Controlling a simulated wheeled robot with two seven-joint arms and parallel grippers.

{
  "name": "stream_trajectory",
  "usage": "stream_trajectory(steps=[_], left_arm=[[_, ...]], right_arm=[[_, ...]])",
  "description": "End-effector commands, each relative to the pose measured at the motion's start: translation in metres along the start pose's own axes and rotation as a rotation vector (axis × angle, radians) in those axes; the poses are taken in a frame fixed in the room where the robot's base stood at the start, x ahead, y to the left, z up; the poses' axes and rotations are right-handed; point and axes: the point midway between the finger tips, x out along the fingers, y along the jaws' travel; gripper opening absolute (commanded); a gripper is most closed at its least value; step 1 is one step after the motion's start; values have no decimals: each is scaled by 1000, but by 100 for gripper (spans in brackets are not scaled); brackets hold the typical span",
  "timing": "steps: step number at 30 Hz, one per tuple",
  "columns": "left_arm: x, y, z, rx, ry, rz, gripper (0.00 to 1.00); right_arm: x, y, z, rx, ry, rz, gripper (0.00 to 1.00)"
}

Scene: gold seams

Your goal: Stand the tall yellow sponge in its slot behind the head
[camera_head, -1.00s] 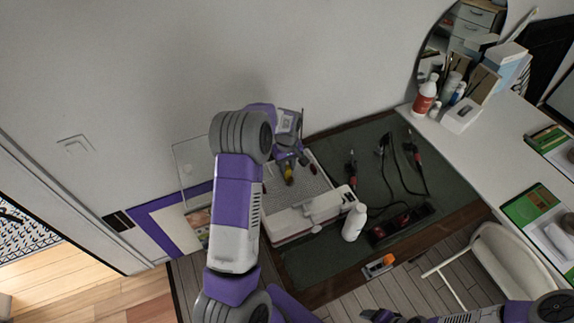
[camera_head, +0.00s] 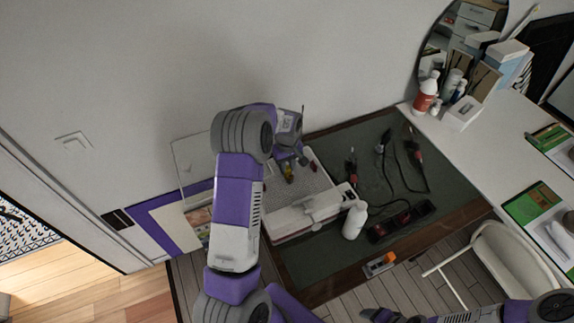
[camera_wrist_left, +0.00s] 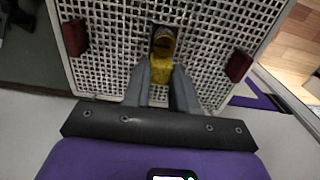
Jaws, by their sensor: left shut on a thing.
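The yellow sponge (camera_head: 288,173) is over the white perforated bed (camera_head: 312,184) of a white machine. My left gripper (camera_head: 288,162) comes down from the wall side and is shut on the sponge. In the left wrist view the sponge (camera_wrist_left: 164,72) is between the two grey fingers (camera_wrist_left: 163,82), its far end at a small dark opening (camera_wrist_left: 163,33) in the grid. How deep it sits in that opening I cannot tell. The white head (camera_head: 315,207) crosses the bed's front. My right gripper (camera_head: 380,315) is at the bottom edge, partly cut off, its jaws unclear.
Dark red blocks (camera_wrist_left: 75,37) flank the sponge on the grid. A white bottle (camera_head: 354,220) stands right of the machine on the dark green mat (camera_head: 400,180). Black cables and red-black tools lie on the mat. A clear panel (camera_head: 190,158) stands left of my arm.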

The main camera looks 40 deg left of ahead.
Motion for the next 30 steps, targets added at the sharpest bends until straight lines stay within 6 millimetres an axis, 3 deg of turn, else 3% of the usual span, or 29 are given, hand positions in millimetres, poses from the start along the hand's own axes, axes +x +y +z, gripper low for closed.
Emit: stream_trajectory(steps=[29,30], left_arm=[[12,0,0,0,0,0,0],[12,0,0,0,0,0,32]], right_arm=[[7,3,0,0,0,0,65],[7,3,0,0,0,0,65]])
